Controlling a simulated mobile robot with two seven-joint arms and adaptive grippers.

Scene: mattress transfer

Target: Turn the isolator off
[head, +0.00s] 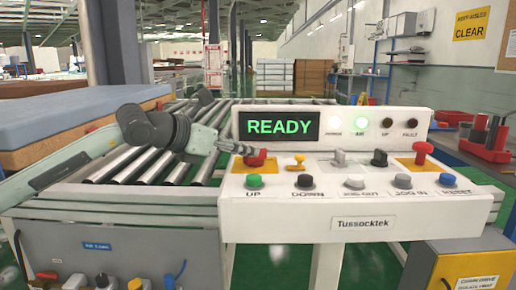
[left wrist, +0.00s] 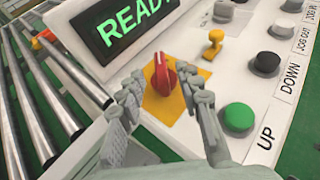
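The isolator is a red rotary knob (left wrist: 163,75) on a yellow plate (left wrist: 178,101) at the left of the white control panel (head: 357,222). In the head view the red knob (head: 256,158) is at the tip of my left gripper (head: 240,149). In the left wrist view my left gripper (left wrist: 166,90) is open, with a finger on each side of the knob and its tips close to it. I cannot tell whether either finger touches it. The display (head: 279,126) reads READY in green. My right gripper is not in view.
A small yellow knob (head: 297,162) and the green UP button (head: 254,181) sit close to the isolator. A red mushroom button (head: 422,153) stands at the panel's right. A roller conveyor (head: 150,165) and a blue mattress (head: 70,113) are on the left.

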